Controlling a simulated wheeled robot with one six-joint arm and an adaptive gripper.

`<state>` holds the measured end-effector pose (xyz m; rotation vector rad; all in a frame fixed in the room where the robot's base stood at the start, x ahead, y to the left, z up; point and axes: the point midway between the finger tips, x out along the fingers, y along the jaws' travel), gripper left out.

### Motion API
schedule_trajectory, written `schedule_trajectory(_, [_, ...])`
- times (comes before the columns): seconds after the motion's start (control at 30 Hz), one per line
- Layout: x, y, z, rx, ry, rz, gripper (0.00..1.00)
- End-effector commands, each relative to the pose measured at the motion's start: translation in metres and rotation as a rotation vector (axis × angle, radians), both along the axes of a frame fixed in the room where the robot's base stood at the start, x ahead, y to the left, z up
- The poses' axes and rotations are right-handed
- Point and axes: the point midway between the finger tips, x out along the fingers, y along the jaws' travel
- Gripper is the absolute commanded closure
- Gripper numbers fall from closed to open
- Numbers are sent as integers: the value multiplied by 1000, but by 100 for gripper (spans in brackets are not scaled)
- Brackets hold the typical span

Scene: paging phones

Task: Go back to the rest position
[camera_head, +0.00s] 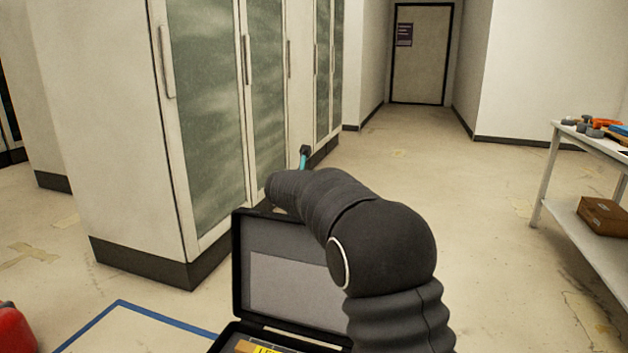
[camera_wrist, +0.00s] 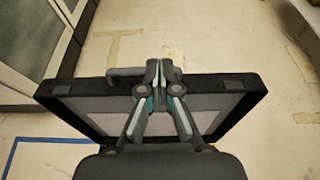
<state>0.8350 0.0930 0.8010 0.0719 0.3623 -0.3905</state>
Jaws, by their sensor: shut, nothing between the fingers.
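My gripper (camera_wrist: 157,72) points down and forward in the wrist view, its fingers together and empty. It is over the raised lid of a black case (camera_wrist: 226,112). In the head view my dark arm reaches up and to the left, and only a small part of the gripper (camera_head: 304,152) shows past it. The open case (camera_head: 238,265) stands below and behind the arm, its lid upright with a grey lining. Its lower part, with a yellow label, is cut off at the bottom edge.
Tall white cabinets (camera_head: 112,150) with glass doors stand close on the left. A white table (camera_head: 545,165) with tools and a cardboard box (camera_head: 603,216) on its lower shelf is at the right. Open floor leads to a closed door (camera_head: 420,60). A red object (camera_head: 14,330) is at lower left.

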Motion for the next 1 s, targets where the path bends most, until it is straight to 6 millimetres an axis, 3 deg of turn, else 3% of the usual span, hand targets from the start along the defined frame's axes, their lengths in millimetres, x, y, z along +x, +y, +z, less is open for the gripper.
schedule_trajectory(0.2, [1, -2, 22, 2, -2, -3, 100])
schedule_trajectory(0.4, [1, -5, 24, 104, -41, -54, 100])
schedule_trajectory(0.47, [-2, -6, 20, 194, -62, -102, 100])
schedule_trajectory(0.57, [-14, -10, -13, 385, -61, -219, 100])
schedule_trajectory(0.63, [-28, -13, -44, 520, -47, -322, 100])
schedule_trajectory(0.73, [-61, -19, -70, 713, -43, -486, 100])
schedule_trajectory(1.0, [-192, -50, -100, 1215, -110, -1039, 100])
